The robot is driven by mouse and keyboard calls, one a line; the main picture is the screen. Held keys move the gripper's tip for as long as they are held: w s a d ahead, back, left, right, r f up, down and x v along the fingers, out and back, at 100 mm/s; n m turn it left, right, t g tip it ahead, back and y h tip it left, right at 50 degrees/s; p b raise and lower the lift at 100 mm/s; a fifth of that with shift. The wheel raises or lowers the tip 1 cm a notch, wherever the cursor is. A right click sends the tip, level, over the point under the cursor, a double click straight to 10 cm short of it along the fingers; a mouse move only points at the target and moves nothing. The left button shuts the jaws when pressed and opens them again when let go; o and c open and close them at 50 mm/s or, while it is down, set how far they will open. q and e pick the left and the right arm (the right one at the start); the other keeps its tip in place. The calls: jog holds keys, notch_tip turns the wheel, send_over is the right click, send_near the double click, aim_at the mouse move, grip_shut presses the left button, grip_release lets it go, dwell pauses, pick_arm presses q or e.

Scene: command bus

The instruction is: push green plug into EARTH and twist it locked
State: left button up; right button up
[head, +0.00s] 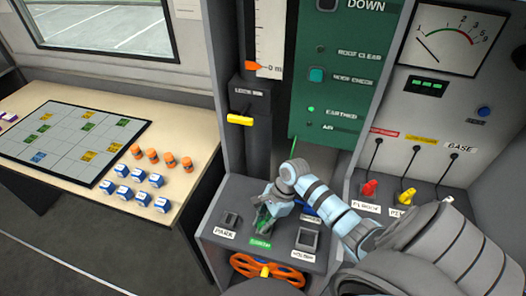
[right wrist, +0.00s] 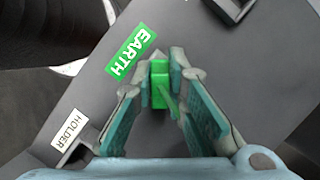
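The green plug (right wrist: 159,84) is between the fingers of my right gripper (right wrist: 160,70), which are closed in on its sides in the right wrist view. In the head view my right gripper (head: 268,212) points down at the grey console (head: 212,238), just above the green EARTH label (head: 260,242). The EARTH label (right wrist: 131,52) also shows beside the plug in the right wrist view. The EARTH socket is hidden under the plug and fingers. I cannot tell how deep the plug sits or whether it is turned. My left gripper is not in view.
The PARK socket (head: 230,219) and HOLDER socket (head: 307,238) flank the gripper. An orange handwheel (head: 268,270) is below. A yellow lever (head: 240,120) is above left. Red (head: 369,188) and yellow (head: 407,196) plugs stand right. A table (head: 130,97) with small blocks is left.

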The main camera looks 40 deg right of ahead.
jog(key=o, duration=0.5)
jog(key=shift+s, duration=0.1)
jog(key=v, duration=1.2)
jog(key=shift+f, duration=0.1)
